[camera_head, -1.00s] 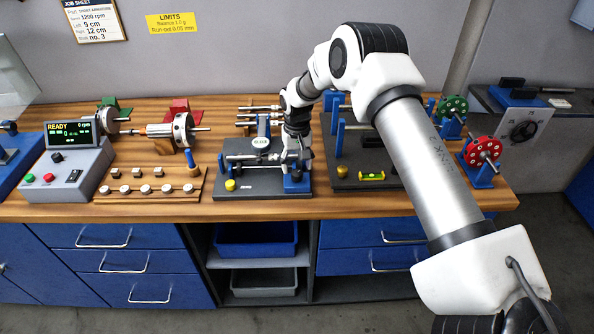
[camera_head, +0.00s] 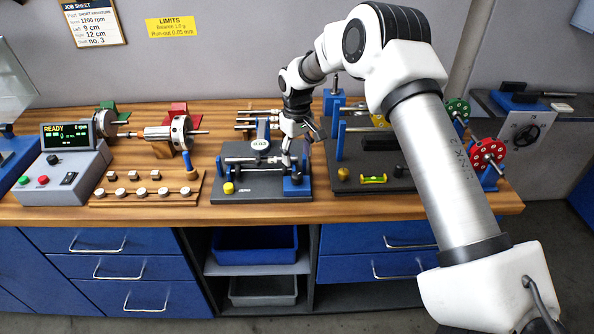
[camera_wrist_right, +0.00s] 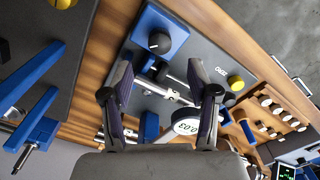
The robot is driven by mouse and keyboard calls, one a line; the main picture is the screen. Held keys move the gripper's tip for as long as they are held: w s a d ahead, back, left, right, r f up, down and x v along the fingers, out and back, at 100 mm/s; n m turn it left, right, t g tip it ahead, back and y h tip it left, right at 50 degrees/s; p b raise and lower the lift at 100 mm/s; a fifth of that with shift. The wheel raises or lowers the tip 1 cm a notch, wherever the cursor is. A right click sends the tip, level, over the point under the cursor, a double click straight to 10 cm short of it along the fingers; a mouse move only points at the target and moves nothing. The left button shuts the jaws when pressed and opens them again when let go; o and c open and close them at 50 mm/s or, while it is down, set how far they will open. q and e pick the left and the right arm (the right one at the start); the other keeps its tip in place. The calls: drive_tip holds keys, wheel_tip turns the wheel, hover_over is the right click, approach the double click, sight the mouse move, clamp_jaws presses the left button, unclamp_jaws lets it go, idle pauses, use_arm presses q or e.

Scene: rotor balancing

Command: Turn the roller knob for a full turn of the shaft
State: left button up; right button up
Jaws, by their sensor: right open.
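The roller knob (camera_wrist_right: 160,43) is a round black knob on a blue block (camera_wrist_right: 172,22) at one end of the run-out stand (camera_head: 232,194). The block also shows in the head view (camera_head: 303,186). A metal shaft (camera_wrist_right: 160,88) lies across the stand. A dial gauge (camera_head: 261,144) stands over it; its face in the wrist view (camera_wrist_right: 186,127) reads about 0.03. My right gripper (camera_head: 303,146) is open and empty above the block end of the stand. In the wrist view its fingertips (camera_wrist_right: 160,66) are spread, with the knob beyond them. My left gripper is out of view.
A yellow knob (camera_head: 228,188) sits at the stand's front left. Right of it is a dark balancing stand with a yellow level (camera_head: 373,179). Left are a weight rack (camera_head: 150,192) and a console (camera_head: 62,165) reading READY.

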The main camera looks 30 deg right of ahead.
sight(297, 175)
drive_tip(key=shift+w+f+p, duration=0.1)
drive_tip(key=shift+f+p, duration=0.25)
drive_tip(key=shift+f, duration=0.1)
wheel_tip(297, 175, down, 6)
drive_tip(key=shift+r+p, duration=0.2)
drive_tip(key=shift+p, duration=0.65)
drive_tip(key=shift+f, duration=0.5)
clamp_jaws()
